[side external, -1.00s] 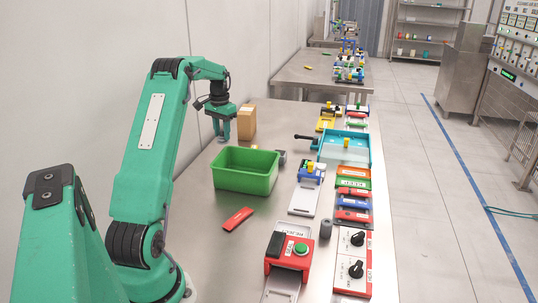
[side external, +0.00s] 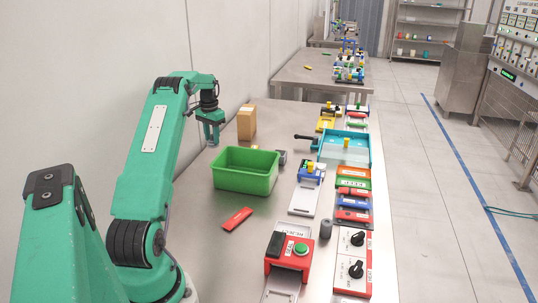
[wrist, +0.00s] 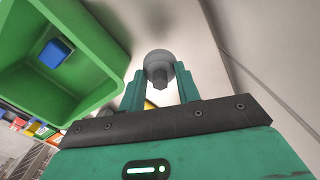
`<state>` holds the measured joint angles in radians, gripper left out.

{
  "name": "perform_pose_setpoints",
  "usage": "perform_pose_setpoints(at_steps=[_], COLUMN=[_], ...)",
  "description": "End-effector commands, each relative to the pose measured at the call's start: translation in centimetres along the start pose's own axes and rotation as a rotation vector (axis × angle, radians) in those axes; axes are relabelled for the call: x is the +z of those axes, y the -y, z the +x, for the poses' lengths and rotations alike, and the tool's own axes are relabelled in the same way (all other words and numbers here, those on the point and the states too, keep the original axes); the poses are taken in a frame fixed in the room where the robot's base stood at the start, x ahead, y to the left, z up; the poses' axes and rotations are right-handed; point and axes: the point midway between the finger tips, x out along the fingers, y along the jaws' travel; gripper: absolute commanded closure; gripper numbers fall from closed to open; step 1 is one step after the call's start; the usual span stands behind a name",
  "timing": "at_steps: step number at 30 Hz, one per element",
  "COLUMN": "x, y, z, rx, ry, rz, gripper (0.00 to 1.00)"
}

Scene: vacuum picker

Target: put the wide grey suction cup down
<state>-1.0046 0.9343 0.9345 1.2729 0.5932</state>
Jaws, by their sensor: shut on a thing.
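My gripper (side external: 211,135) is in the air above the steel table, to the left of the green bin and close to the wall side. In the wrist view my gripper (wrist: 160,82) is shut on the wide grey suction cup (wrist: 157,57), a round grey disc with a darker stub, held between the two green fingers. The side view does not clearly show the cup. The green bin (side external: 245,181) stands upright on the table. In the wrist view the bin (wrist: 100,30) is at the upper left, with a blue block (wrist: 57,53) inside.
A cardboard box (side external: 246,122) stands behind the bin. A grey round part (side external: 282,157) is at the bin's far right corner. A red flat piece (side external: 237,218) lies in front. Fixtures, a blue tray (side external: 368,155) and a red button box (side external: 289,254) fill the right.

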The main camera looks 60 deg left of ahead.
Motion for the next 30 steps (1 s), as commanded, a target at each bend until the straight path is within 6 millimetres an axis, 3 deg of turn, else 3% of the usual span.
perform_pose_setpoints(at_steps=[4,15,24,30], x=[0.0,0.0,0.1,0.0], y=[0.0,0.0,-0.1,0.0], z=[1.9,3.1,6.5,7.6], rx=[0.001,0.001,0.002,0.0], ry=[0.002,0.001,0.003,0.0], rz=[0.0,0.0,0.0,0.0], gripper=[0.89,0.89,0.89,0.89])
